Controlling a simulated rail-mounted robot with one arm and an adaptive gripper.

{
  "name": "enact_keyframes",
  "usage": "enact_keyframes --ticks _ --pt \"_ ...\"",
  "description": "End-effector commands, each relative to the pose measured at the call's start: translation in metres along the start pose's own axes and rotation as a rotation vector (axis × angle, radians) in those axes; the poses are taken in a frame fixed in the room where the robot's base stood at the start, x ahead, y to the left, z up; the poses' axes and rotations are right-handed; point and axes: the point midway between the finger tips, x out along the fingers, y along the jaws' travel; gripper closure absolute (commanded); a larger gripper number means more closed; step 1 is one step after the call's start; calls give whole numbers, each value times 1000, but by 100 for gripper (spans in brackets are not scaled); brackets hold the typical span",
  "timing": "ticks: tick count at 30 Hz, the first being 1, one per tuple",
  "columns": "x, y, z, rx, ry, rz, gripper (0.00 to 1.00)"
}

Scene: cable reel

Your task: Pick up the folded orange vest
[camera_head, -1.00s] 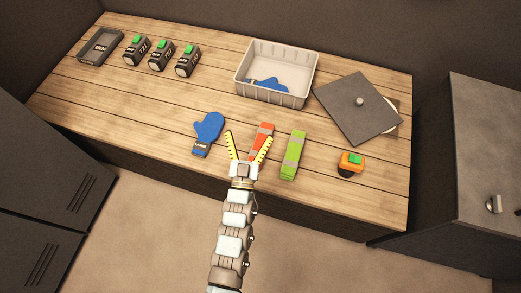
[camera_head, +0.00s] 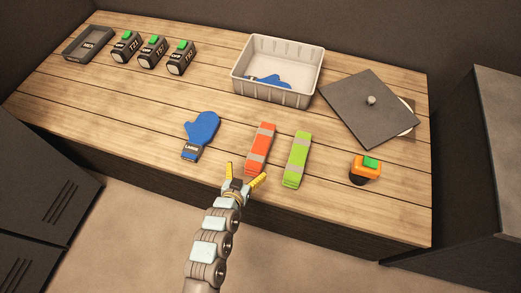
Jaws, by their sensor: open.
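The folded orange vest (camera_head: 262,143) lies on the wooden workbench as a narrow strip with grey bands. It is tilted slightly, its far end leaning right. My gripper (camera_head: 244,173) has yellow fingers spread apart and empty. It is at the bench's front edge, just short of the near end of the orange vest. The right fingertip shows close to that near end; I cannot tell its height above the bench. A folded lime-green vest (camera_head: 297,155) lies just right of the orange one, with a narrow gap between them.
A blue mitt (camera_head: 202,131) lies left of the orange vest. A grey bin (camera_head: 270,93) holding another blue mitt stands behind. A dark square lid (camera_head: 368,107) and an orange device with a green top (camera_head: 366,168) are right. Black devices (camera_head: 153,49) and a tray (camera_head: 88,44) stand far left.

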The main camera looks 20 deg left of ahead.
Motion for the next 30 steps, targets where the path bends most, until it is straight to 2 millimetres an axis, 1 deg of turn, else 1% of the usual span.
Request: enact_keyframes --ticks 1,6,21,25,30 --pt "8 1 0 0 2 2 0" --pt "31 1 0 -1 4 1 0" --pt "94 1 0 0 2 1 0" --pt "106 1 0 -1 2 1 0" --pt "112 1 0 -1 2 1 0"
